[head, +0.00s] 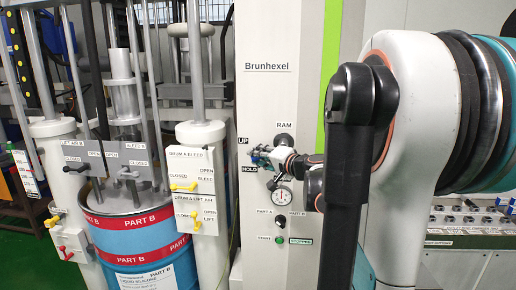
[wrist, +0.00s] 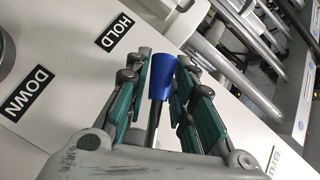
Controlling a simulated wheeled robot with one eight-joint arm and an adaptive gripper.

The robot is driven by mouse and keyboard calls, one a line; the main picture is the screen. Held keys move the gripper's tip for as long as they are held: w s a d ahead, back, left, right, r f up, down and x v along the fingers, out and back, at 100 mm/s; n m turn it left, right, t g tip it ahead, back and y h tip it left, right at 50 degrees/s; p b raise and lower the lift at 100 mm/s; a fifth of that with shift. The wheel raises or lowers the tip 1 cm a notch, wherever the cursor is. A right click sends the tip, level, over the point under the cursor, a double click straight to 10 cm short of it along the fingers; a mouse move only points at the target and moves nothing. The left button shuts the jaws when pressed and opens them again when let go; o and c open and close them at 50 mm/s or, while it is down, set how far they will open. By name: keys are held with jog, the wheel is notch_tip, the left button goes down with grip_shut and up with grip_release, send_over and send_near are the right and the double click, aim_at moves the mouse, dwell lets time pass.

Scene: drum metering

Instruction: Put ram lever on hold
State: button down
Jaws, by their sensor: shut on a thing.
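The ram lever shows in the wrist view as a blue handle (wrist: 162,77) on a dark rod. My gripper (wrist: 163,92) has its green-padded fingers on both sides of the handle and is shut on it. The HOLD label (wrist: 113,33) and the DOWN label (wrist: 27,95) are left of the handle in the wrist view. In the head view my gripper (head: 262,158) is at the panel below the RAM label (head: 283,125), beside the UP label (head: 243,140) and the HOLD label (head: 249,169). The lever's pivot is hidden, and its exact setting is unclear.
A round gauge (head: 283,198) sits just below my gripper, with a green button (head: 279,239) lower on the panel. A black knob (head: 284,141) is close above. Left are valve plates with yellow and red handles and a blue PART B drum (head: 140,239).

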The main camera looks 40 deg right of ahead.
jog(key=shift+s+d+f+n+g+h+p, duration=0.2)
jog(key=shift+f+n+g+p, duration=0.15)
jog(key=shift+f+n+g, duration=0.15)
jog(key=shift+s+d+f+n+g+h+p, duration=0.1)
jog(key=shift+s+d+f+n+g+p, duration=0.2)
jog(key=shift+g, duration=0.25)
jog(key=shift+s+d+f+n+g+h+p, duration=0.1)
jog(key=shift+s+f+n+g+p, duration=0.05)
jog(key=shift+f+n+g+p, duration=0.35)
jog(key=c, duration=1.3)
grip_release()
jog(key=shift+f, duration=0.1)
jog(key=shift+c, duration=0.2)
